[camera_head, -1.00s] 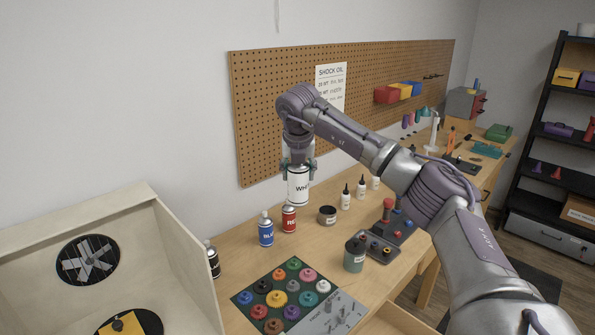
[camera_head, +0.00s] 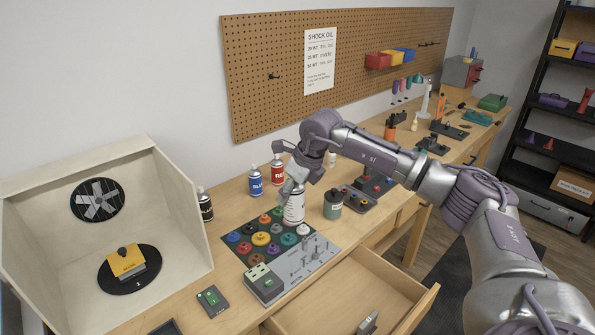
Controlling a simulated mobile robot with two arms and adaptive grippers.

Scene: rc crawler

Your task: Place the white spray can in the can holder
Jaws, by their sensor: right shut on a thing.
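My right gripper (camera_head: 293,184) is shut on the white spray can (camera_head: 294,209), near its top. A black can (camera_head: 205,206) stands beside the booth wall. I cannot make out a separate can holder. My left gripper is not in view.
A wooden spray booth (camera_head: 185,210) with a yellow part (camera_head: 126,261) on a black turntable stands left. A green-grey jar (camera_head: 333,205) is close right of the white can. A grey boxy device (camera_head: 264,284) sits near the front edge. An open drawer (camera_head: 400,318) juts out below.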

